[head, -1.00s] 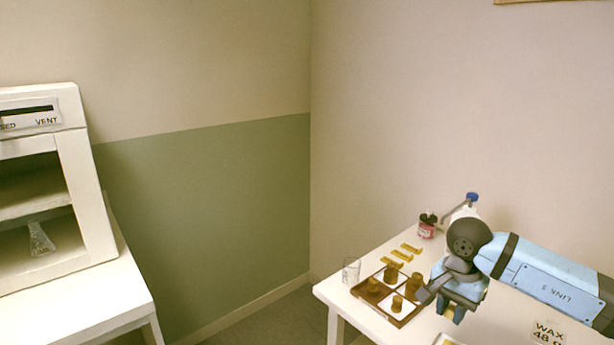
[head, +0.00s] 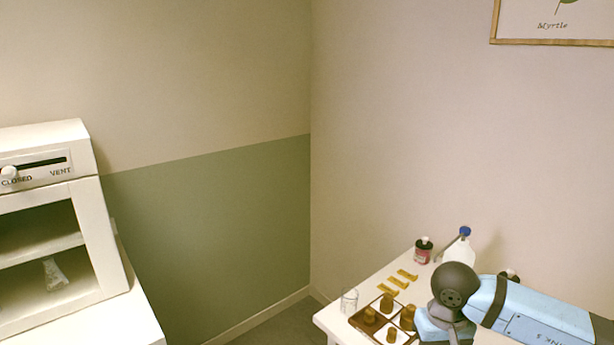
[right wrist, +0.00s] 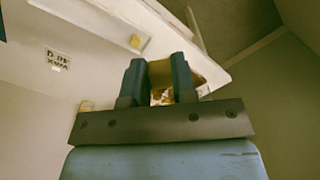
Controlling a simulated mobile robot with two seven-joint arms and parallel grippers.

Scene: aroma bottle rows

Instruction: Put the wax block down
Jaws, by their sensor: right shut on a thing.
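My right gripper (right wrist: 159,82) is shut on a tan wax block (right wrist: 160,72), which sits between its two blue fingers in the right wrist view. In that view the white table top lies beyond the fingers, and I cannot tell whether the block touches it. In the head view my right arm reaches over the table (head: 333,318) from the right, and its gripper and the block are hidden or below the frame. A label reading WAX (right wrist: 57,59) shows on the table in the right wrist view. My left gripper is in neither view.
A divided brown tray (head: 356,322) holds several amber pieces. Beside it are a clear glass (head: 349,301), yellow strips (head: 398,283), a dark-capped bottle (head: 423,252) and a blue-topped white bottle (head: 460,255). A white cabinet (head: 112,240) stands at left, with floor between.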

